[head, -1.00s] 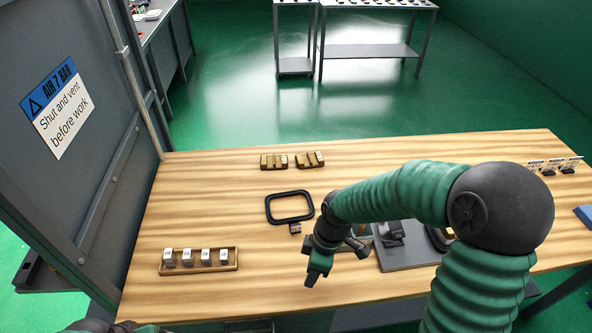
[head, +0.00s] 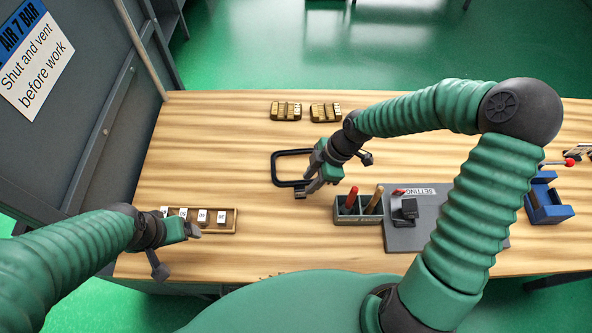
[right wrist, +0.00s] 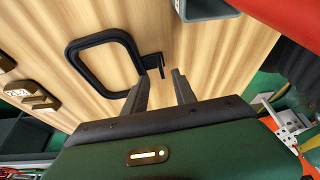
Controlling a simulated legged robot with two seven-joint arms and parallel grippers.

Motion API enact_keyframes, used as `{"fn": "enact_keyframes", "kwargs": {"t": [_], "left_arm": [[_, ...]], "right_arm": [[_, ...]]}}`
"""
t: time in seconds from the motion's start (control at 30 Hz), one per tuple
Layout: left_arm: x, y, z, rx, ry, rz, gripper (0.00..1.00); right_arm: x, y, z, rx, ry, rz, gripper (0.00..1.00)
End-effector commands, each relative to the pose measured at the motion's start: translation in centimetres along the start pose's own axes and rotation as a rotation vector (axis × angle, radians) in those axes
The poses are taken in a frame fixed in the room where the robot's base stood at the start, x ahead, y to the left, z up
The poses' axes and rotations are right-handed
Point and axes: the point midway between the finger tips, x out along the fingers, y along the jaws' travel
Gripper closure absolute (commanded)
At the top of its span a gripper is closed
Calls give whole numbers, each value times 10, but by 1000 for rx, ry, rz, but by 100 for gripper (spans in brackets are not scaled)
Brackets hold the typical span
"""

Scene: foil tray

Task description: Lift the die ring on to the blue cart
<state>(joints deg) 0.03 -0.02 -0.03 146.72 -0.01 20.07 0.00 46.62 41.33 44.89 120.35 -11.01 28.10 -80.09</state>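The die ring (head: 275,167), a black rounded-square frame with a small tab, lies flat on the wooden table. It also shows in the right wrist view (right wrist: 97,40). My right gripper (head: 312,192) is over the ring's near right corner and hides part of it. In the right wrist view it is open (right wrist: 165,80), with the tab just beyond and between its fingertips; I see no grip. My left gripper (head: 193,232) is by the wooden block tray; its fingers are too small to judge. A blue slotted body (head: 546,201) at the right may be the blue cart; I cannot tell.
A wooden tray (head: 234,222) of white-topped blocks is at the left. Brass blocks (head: 286,111) lie behind the ring. A grey holder (head: 345,213) with red and tan handles and a grey setting plate (head: 432,192) stand to the right. A grey wall panel (head: 75,120) borders the left.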

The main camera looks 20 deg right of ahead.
Motion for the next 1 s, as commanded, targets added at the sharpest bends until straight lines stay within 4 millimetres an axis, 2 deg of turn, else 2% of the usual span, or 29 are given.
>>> {"fn": "enact_keyframes", "kwargs": {"t": [0.03,0.17,0.4,0.67,0.93,1.0], "left_arm": [[2,0,0,1,0,0,15],[2,0,0,1,1,0,15],[2,0,0,1,1,0,15],[2,0,0,1,1,0,15],[2,0,0,1,1,0,15],[2,0,0,1,1,0,15]], "right_arm": [[8,0,0,-1,1,-3,67],[20,-2,-3,0,0,-2,67],[61,-7,-13,-1,-3,-1,67],[66,-5,-10,1,-2,1,67],[66,-5,-9,2,-1,1,100],[66,-5,-9,2,-2,1,100]]}}
